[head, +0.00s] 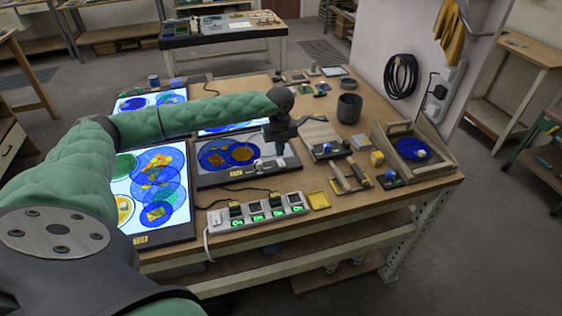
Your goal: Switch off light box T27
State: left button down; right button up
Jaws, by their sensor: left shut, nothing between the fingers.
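My left gripper (281,152) points down over the right part of a dark, unlit light box (212,178). It is shut and empty; whether it touches anything there I cannot tell. The dark box has a small yellow label (236,172), too small to read surely, and blue and brown glass discs (229,154) on it. A lit light box (121,189) lies front left, with a label that looks like T28. Two more lit boxes show behind, partly hidden by my arm. A white switch strip (259,213) with several green-lit labels lies at the front edge. My right gripper is out of view.
A wooden tray (447,166) with a blue disc stands at the table's right end. A dark cup (349,108), a yellow dish (319,200) and small tools and blocks stand nearby. Cables run between the boxes and the strip.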

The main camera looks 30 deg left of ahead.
aim_at(280, 160)
pick_arm(q)
notch_tip(280, 160, up, 5)
jog(key=shift+p, duration=0.6)
dwell(0.5)
